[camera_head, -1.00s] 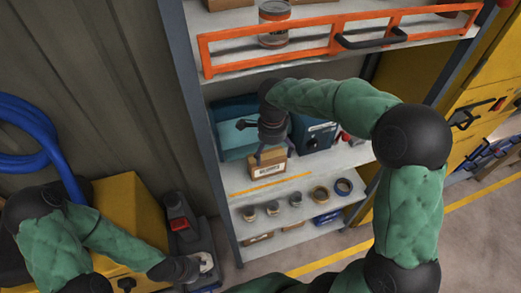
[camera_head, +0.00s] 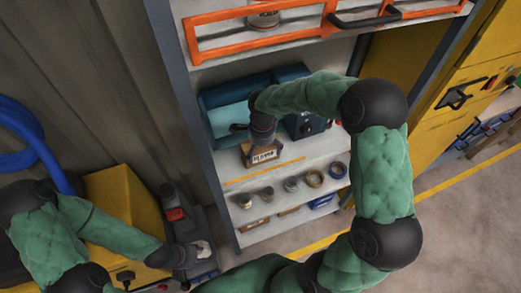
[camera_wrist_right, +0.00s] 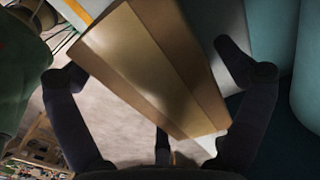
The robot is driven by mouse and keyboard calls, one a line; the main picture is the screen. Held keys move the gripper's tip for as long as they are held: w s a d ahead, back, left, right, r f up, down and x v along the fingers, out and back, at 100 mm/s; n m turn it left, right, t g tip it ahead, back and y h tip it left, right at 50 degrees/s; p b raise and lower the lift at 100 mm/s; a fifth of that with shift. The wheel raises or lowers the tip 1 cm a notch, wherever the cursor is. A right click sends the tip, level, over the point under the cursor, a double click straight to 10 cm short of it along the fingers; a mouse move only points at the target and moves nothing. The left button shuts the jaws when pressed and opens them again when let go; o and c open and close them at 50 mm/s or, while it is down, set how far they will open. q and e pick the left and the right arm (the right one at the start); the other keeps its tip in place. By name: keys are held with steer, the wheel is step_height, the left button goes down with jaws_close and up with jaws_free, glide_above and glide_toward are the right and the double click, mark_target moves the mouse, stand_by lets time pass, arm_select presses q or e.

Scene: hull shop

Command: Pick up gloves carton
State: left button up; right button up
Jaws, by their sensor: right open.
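The gloves carton (camera_head: 264,157), a small brown box with a white label, sits near the front edge of a white shelf. My right gripper (camera_head: 261,146) comes down over it from above. In the right wrist view the carton (camera_wrist_right: 150,70) lies between the spread dark fingers of the right gripper (camera_wrist_right: 150,72), which is open. Whether a finger touches the carton is unclear. My left gripper (camera_head: 185,256) is low at the left, by a dark machine with a red part; its fingers are too small and dark to read.
A teal bin (camera_head: 222,122) stands behind the carton on the shelf, and a blue box (camera_head: 303,122) to its right. An orange rail (camera_head: 300,28) fronts the shelf above. Cans and tape rolls (camera_head: 313,178) stand on the shelf below. A yellow cabinet (camera_head: 440,95) is at right.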

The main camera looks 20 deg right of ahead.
steer(key=shift+f, duration=0.5)
steer(key=c, duration=1.2)
steer(key=shift+c, duration=0.2)
steer(key=shift+r, duration=0.15)
